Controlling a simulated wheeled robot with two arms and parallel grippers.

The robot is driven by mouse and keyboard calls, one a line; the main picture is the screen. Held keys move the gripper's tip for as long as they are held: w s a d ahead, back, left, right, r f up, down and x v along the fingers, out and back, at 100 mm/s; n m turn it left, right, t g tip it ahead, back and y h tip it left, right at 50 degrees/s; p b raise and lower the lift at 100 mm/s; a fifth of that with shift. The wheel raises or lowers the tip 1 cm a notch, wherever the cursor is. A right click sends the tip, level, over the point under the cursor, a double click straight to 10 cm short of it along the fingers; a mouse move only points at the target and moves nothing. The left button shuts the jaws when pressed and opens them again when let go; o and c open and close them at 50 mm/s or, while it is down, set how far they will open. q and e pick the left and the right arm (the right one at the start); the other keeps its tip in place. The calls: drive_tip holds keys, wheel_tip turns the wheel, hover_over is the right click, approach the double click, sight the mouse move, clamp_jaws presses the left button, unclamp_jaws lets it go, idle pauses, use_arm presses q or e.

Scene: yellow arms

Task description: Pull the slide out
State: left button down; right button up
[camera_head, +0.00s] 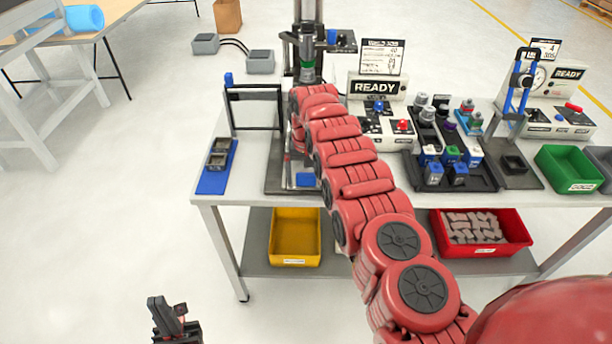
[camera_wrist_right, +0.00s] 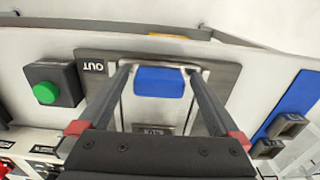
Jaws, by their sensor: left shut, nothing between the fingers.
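The slide (camera_wrist_right: 155,128) is a light metal piece on a dark plate marked OUT, with a blue block (camera_wrist_right: 158,82) at its front end. In the head view the blue block (camera_head: 306,180) shows near the table's front edge, left of my red right arm. My right gripper (camera_wrist_right: 158,70) is open in the wrist view, with one finger on each side of the blue block. I cannot tell whether the fingers touch it. In the head view the right gripper is hidden by the arm. My left gripper (camera_head: 168,308) is shut and empty, low in front of the table.
A green button (camera_wrist_right: 46,92) sits beside the plate. A blue tray (camera_head: 215,180) with grey pieces lies at the table's left end. A black tray (camera_head: 485,180) of small parts and a green bin (camera_head: 568,168) stand to the right. A yellow bin (camera_head: 296,237) is on the lower shelf.

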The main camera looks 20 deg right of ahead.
drive_tip(key=shift+w+r, duration=0.1)
drive_tip(key=shift+r, duration=0.2)
wheel_tip(320, 180, up, 8)
drive_tip(key=shift+f+b, duration=0.2)
drive_tip(key=shift+b, duration=1.05)
wheel_tip(320, 180, up, 9)
drive_tip(key=p, duration=0.8)
drive_tip(key=shift+r, duration=0.15)
